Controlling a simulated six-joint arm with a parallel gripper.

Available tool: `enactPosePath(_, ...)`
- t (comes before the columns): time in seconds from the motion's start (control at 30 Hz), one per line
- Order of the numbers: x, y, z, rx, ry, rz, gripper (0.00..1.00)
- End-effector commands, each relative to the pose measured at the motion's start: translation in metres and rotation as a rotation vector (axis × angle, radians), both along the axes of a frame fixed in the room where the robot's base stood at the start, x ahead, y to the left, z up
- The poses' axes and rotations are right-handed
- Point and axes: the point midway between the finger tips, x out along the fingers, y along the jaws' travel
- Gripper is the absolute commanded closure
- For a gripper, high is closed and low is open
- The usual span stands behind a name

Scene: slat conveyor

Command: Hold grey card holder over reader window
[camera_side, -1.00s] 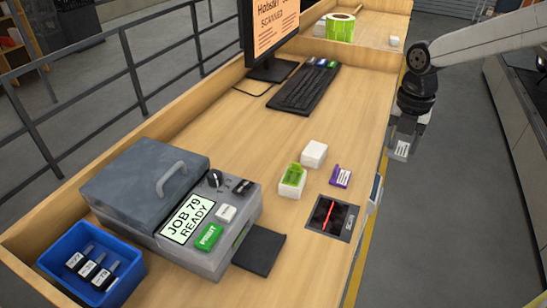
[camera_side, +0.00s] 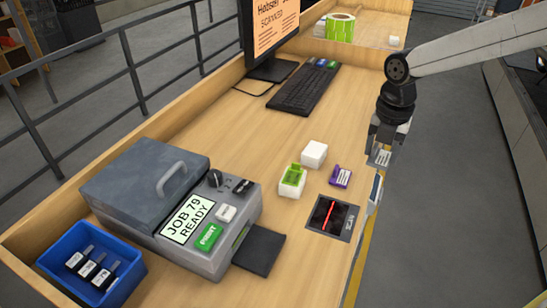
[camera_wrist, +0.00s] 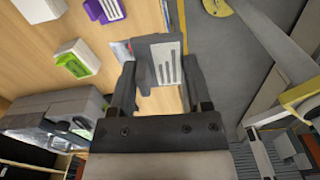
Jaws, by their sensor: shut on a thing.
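My gripper (camera_side: 382,152) is shut on the grey card holder (camera_wrist: 160,62), which carries a white card with dark bars. In the side view the holder (camera_side: 381,157) hangs under my gripper at the desk's right edge, above and to the right of the reader window (camera_side: 332,214). The reader window is a dark square with a red line, set into the desktop near its right edge. In the wrist view the holder sits between my two fingers and covers part of the desk edge behind it.
A purple card holder (camera_side: 341,176), a white box with a green top (camera_side: 292,180) and a plain white box (camera_side: 314,153) stand near the reader. A grey printer (camera_side: 190,215) and a blue bin (camera_side: 92,270) are at left. A keyboard (camera_side: 302,88) lies farther back.

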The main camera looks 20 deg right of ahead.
Motion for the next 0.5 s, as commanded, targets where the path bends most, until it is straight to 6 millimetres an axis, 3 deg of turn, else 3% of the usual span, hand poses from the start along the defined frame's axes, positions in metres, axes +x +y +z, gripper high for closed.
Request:
enactPosePath(0.3, -0.006, 0.076, -0.026, -0.001, 0.001, 0.007, 0.93)
enactPosePath(0.5, -0.011, 0.103, -0.035, -0.001, 0.001, 0.003, 0.93)
